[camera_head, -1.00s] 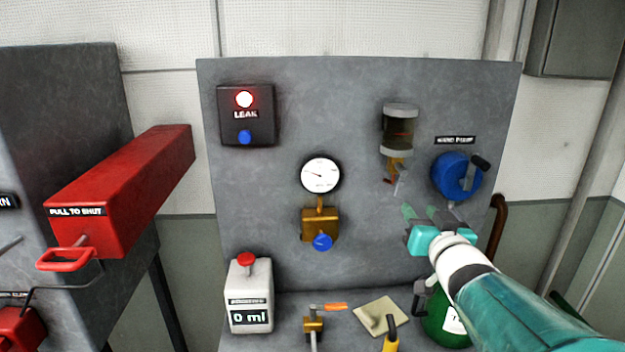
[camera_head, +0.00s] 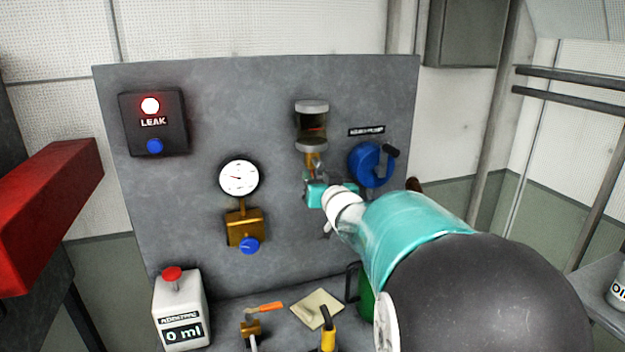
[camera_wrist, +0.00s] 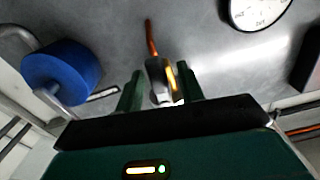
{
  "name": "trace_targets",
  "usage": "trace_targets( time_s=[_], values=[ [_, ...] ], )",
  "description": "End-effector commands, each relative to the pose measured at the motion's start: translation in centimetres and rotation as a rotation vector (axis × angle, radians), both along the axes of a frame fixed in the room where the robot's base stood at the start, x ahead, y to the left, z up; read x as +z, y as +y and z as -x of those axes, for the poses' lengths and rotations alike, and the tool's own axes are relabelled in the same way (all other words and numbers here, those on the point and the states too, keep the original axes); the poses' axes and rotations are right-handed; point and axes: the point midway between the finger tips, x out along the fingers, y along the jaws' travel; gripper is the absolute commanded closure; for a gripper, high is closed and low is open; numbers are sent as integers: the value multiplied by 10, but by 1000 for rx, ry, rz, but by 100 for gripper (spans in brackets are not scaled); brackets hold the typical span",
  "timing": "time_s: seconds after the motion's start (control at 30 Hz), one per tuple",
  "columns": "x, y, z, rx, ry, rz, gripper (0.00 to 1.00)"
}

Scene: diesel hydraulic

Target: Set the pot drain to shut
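The pot (camera_head: 311,128) is a clear bowl with grey caps on the grey panel, with dark fluid inside. Its brass drain (camera_head: 313,163) hangs below, largely covered by my gripper in the head view. My gripper (camera_head: 313,180) is up at the drain. In the wrist view the two green fingers of my gripper (camera_wrist: 159,90) stand apart, on either side of a grey metal part of the drain (camera_wrist: 157,78). An orange-red piece (camera_wrist: 151,38) sticks out beyond it. I cannot tell whether the fingers touch the part.
The blue hand pump (camera_head: 366,164) with its dark handle is close to the right of my gripper. A gauge (camera_head: 239,178) and brass valve (camera_head: 245,228) are to the left.

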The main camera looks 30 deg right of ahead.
Motion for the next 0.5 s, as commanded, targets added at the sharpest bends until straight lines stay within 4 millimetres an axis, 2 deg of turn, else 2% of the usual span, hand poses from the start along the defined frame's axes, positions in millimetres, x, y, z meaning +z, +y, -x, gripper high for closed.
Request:
trace_targets(
  time_s=[0.17, 0.3, 0.37, 0.5],
  values=[
    [0, 0, 0, 0, 0, 0, 62],
    [0, 0, 0, 0, 0, 0, 89],
    [0, 0, 0, 0, 0, 0, 100],
    [0, 0, 0, 0, 0, -1, 100]
  ],
)
